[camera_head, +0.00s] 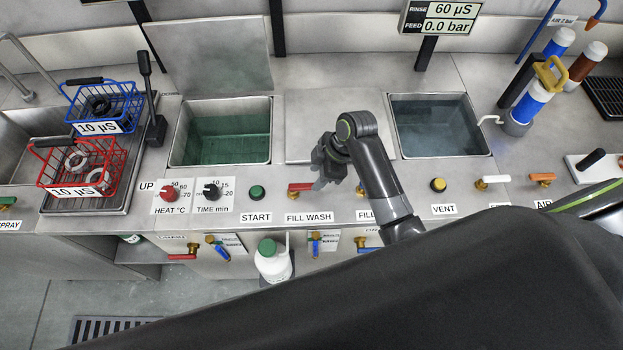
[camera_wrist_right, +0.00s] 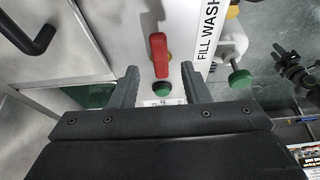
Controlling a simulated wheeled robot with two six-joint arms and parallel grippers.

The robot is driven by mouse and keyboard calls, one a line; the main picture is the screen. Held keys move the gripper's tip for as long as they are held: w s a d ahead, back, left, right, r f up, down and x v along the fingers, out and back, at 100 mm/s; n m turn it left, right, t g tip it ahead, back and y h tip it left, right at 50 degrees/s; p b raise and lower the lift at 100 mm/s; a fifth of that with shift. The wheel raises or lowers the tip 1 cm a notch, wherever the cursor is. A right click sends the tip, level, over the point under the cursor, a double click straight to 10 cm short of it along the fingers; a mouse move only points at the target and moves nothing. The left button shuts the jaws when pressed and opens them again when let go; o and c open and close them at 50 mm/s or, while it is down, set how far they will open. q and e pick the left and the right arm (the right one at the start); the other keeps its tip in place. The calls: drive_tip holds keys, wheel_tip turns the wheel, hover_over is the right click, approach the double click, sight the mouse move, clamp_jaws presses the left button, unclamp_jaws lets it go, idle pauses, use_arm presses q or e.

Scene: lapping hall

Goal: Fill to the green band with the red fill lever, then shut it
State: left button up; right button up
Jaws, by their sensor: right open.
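The red fill lever (camera_head: 300,187) sits on the bench front above the FILL WASH label (camera_head: 309,217). It also shows in the wrist view (camera_wrist_right: 160,52), lying lengthwise between and beyond my fingertips. The wash tank (camera_head: 178,151) holds green liquid (camera_head: 220,150); I cannot make out a separate green band. My right gripper (camera_head: 324,168) is above and slightly right of the lever in the head view. In the wrist view the right gripper (camera_wrist_right: 159,72) is open and empty, apart from the lever.
A green START button (camera_head: 257,192) is left of the fill lever. A white bottle (camera_head: 273,262) stands below the bench front. A rinse tank (camera_head: 435,126) is at right.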

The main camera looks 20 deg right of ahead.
sight(309, 185)
drive_tip(key=shift+x, duration=2.15)
clamp_jaws()
drive_tip(key=shift+w, duration=0.1)
